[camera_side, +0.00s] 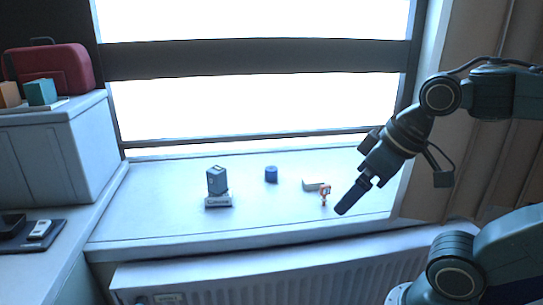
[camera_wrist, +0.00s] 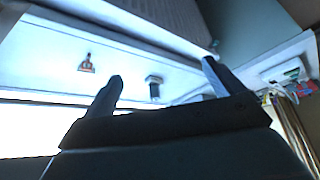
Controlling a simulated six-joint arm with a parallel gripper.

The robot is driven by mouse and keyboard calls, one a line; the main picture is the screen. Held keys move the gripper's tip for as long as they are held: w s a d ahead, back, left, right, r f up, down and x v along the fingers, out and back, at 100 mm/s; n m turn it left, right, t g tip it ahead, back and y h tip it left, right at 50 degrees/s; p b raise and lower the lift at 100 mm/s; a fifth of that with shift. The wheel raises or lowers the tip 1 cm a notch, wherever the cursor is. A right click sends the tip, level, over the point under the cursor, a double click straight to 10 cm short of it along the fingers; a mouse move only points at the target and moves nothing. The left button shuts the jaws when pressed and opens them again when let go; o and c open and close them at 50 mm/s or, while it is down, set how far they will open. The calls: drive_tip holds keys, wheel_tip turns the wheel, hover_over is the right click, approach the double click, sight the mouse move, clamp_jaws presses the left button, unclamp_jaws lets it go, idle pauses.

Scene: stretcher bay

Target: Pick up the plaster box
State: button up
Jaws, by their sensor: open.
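My gripper (camera_side: 341,210) hangs at the right end of the white window sill, pointing down and left. In the wrist view its two fingers (camera_wrist: 162,70) are spread with nothing between them gripped. I cannot read which is the plaster box. A dark and white thing, seemingly the upright box on its base, shows between the fingers in the wrist view (camera_wrist: 154,87).
A small orange and white item (camera_side: 325,194) stands close to my gripper. A blue cylinder (camera_side: 271,174) stands behind the middle. A radiator (camera_side: 270,280) is below the sill. A white cabinet (camera_side: 50,150) holding a red case (camera_side: 55,68) stands left. The sill's front is clear.

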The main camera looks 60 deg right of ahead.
drive_tip(key=w+d+r+m+g, duration=0.1)
drive_tip(key=w+d+r, duration=0.15)
drive_tip(key=w, duration=0.35)
drive_tip(key=w+d+r+m+g, duration=0.1)
drive_tip(key=w+d+r, duration=0.1)
drive_tip(key=w+d, duration=0.25)
drive_tip(key=m+g, duration=0.4)
drive_tip(key=m, duration=0.3)
hover_over(313, 180)
wheel_tip(313, 180, down, 16)
drive_tip(key=shift+n, duration=0.3)
drive_tip(key=shift+s+f, duration=0.15)
drive_tip(key=shift+f, duration=3.95)
drive_tip(key=shift+d+f, duration=0.1)
drive_tip(key=shift+f, duration=2.45)
